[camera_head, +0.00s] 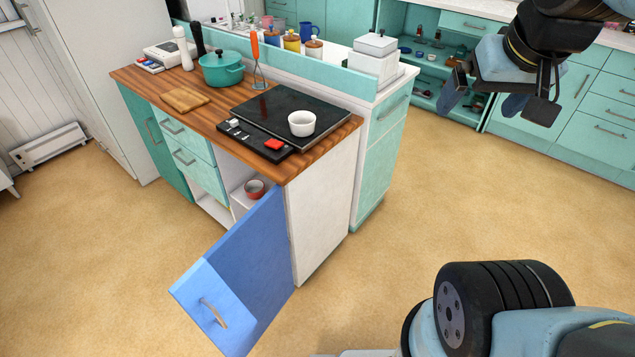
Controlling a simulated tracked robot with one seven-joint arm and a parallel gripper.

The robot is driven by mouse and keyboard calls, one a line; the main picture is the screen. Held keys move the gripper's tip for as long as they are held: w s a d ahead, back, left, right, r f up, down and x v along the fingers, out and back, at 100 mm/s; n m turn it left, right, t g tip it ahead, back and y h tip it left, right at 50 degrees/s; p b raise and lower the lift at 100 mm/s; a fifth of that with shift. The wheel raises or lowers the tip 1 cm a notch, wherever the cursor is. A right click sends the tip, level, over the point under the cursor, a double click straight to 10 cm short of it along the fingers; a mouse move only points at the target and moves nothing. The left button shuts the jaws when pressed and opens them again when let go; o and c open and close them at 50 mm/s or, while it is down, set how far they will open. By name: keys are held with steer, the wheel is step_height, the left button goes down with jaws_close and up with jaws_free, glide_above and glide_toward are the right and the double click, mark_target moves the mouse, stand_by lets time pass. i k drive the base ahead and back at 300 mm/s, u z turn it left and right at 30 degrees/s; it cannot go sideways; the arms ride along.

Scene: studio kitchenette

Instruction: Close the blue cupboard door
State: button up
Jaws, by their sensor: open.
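The blue cupboard door (255,265) stands wide open at the near end of the wooden-topped counter. It swings out from the cupboard's right front edge towards the bottom of the view. A small bar handle (214,313) sits on its lighter blue part at the lower left. The cupboard's opening shows white shelving and a red bowl (254,188); part of the inside is hidden behind the door. My gripper (483,104) is at the upper right, open and empty, in the air well away from the door and not touching it.
The counter's wooden top (150,88) holds a black hob (310,112) with a white bowl (302,123), a green pot (221,68) and a cutting board (185,99). Floor (110,260) is free left of the door and right of the counter. Green cabinets (590,110) line the back right.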

mark_target(235, 291)
steer(key=z, duration=1.45)
steer(key=i, duration=0.1)
steer(key=u, duration=3)
steer(key=k, duration=1.3)
steer(key=z, duration=0.45)
steer(key=i, duration=1)
steer(key=u, duration=0.1)
